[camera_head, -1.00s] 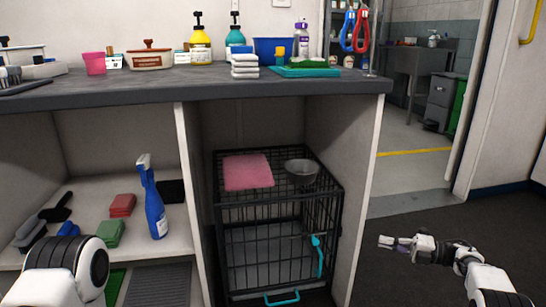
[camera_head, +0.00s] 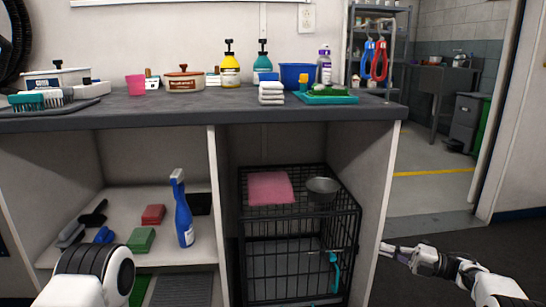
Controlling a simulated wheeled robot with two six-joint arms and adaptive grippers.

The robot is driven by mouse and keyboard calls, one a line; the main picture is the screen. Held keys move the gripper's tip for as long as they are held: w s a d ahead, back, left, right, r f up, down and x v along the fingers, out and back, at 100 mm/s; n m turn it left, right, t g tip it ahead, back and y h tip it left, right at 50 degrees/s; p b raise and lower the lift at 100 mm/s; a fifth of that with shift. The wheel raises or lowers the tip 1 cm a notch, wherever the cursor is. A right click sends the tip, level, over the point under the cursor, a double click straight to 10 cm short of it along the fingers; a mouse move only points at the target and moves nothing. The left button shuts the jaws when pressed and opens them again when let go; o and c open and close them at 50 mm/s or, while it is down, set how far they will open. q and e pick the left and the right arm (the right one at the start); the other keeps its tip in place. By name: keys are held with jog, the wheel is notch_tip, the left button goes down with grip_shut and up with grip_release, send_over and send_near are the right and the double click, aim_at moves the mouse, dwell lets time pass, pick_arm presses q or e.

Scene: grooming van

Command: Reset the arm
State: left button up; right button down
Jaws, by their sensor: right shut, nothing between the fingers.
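My right arm comes in from the lower right. Its gripper (camera_head: 390,250) is shut and empty, pointing left, in front of the right end panel of the counter. Whether it touches the panel I cannot tell. My left arm (camera_head: 92,277) shows only as a white and black link at the lower left. The left gripper is out of view.
A black wire crate (camera_head: 300,228) with a pink towel (camera_head: 270,187) and a metal bowl (camera_head: 322,189) on top stands under the counter (camera_head: 180,113). A blue spray bottle (camera_head: 183,212) stands on the left shelf. Open floor lies at the right.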

jog(key=a+f+m+t+h+p, duration=0.35)
jog(key=a+m+t, duration=0.25)
jog(key=a+m, duration=0.55)
jog(key=s+a+f+m+g+h+p, duration=0.2)
jog(key=s+f+m+h, duration=0.5)
jog(key=s+f+m, duration=0.35)
jog(key=s+d+f+m+g+h, duration=0.2)
jog(key=s+m+g, duration=0.15)
jog(key=s, duration=0.95)
jog(key=s+d+f+m+g+h, duration=0.2)
jog(key=s+d+m+g+h, duration=0.15)
jog(key=s, duration=0.95)
jog(key=s+d+f+m+g+h, duration=0.15)
jog(key=s+g, duration=0.35)
jog(key=s, duration=0.8)
notch_tip(320, 180, up, 38)
jog(key=w+p, duration=0.1)
jog(key=p, duration=3.7)
jog(key=shift+f+m, duration=0.2)
jog(key=shift+m, duration=0.15)
